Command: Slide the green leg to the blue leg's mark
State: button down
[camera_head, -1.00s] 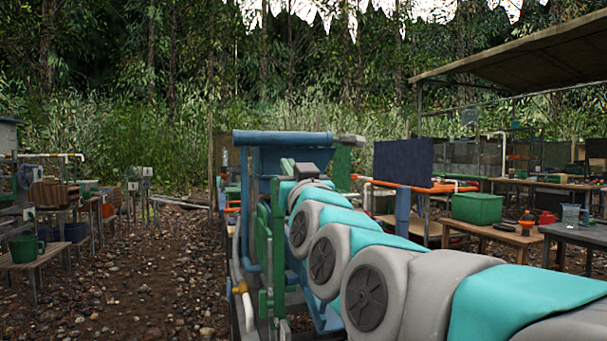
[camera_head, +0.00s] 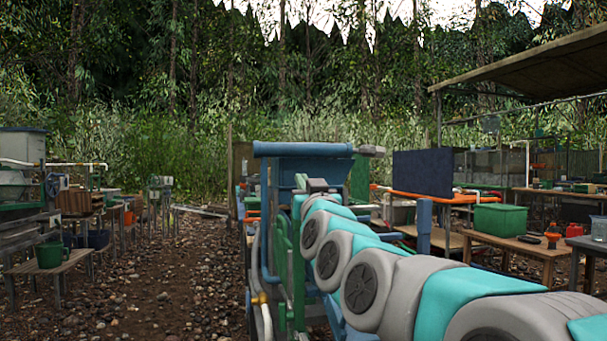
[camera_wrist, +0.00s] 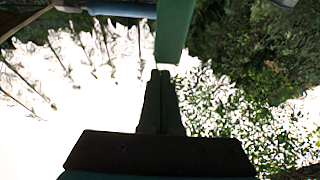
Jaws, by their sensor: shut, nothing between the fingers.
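A green leg (camera_wrist: 175,28) hangs into the wrist view from the top centre. My gripper (camera_wrist: 161,74) is shut and empty, with its fingertips just below the leg's lower end in the picture. I cannot tell whether they touch. In the head view, green uprights (camera_head: 297,270) stand on the near left side of the blue highbanker (camera_head: 300,150). A blue upright (camera_head: 265,225) stands beside them. I cannot make out the mark.
A gravel path (camera_head: 150,265) runs open on the left. A bench with a green bucket (camera_head: 50,255) stands at far left. A table with a green bin (camera_head: 500,218) is on the right, near a dark blue panel (camera_head: 422,173). A pale hose with a brass fitting (camera_head: 260,299) hangs beside the uprights.

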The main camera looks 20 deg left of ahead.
jog(key=shift+f, duration=0.6)
notch_tip(320, 180, down, 7)
jog(key=b, duration=0.3)
jog(key=shift+b, duration=0.3)
jog(key=shift+r, duration=0.2)
